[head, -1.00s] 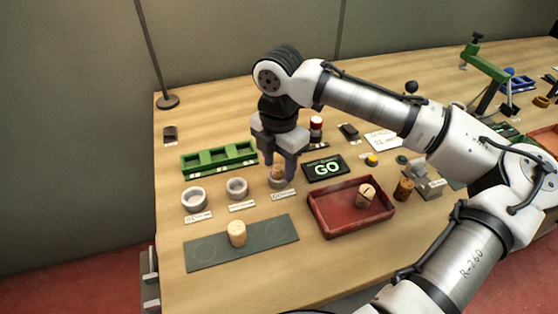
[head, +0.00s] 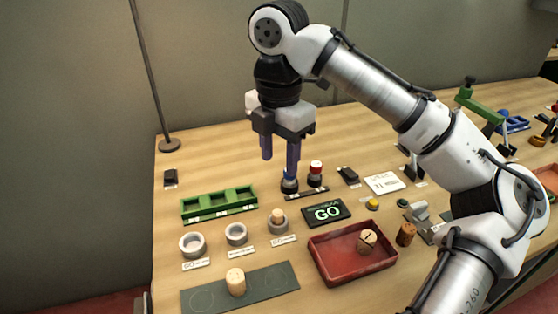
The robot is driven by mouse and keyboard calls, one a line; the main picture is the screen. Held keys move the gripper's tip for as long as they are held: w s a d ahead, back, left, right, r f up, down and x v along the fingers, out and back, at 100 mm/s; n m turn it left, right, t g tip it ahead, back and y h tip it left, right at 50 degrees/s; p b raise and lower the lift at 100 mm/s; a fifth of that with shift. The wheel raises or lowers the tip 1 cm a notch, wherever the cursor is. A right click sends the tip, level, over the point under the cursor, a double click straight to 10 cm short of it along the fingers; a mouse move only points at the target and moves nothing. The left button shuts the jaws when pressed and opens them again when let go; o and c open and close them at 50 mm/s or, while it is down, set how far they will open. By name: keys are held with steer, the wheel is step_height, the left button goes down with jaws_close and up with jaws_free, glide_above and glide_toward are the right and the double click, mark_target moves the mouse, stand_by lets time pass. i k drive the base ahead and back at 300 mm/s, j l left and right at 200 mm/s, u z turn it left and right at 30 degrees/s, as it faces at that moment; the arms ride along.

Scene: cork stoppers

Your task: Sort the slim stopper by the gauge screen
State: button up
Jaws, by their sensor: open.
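My gripper (head: 280,166) is open and empty, raised above the table behind the gauge rings. A slim cork stopper (head: 278,215) stands upright in the rightmost grey ring (head: 280,229), its top showing above the rim.
A pale cork (head: 236,281) stands on the dark grey mat (head: 270,286) in front. A browner cork (head: 406,234) stands on the table right of the tray. A red-topped item (head: 316,174) and a white sign (head: 384,184) stand behind the screen.

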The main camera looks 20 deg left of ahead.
mark_target(278, 219)
steer(key=k, duration=1)
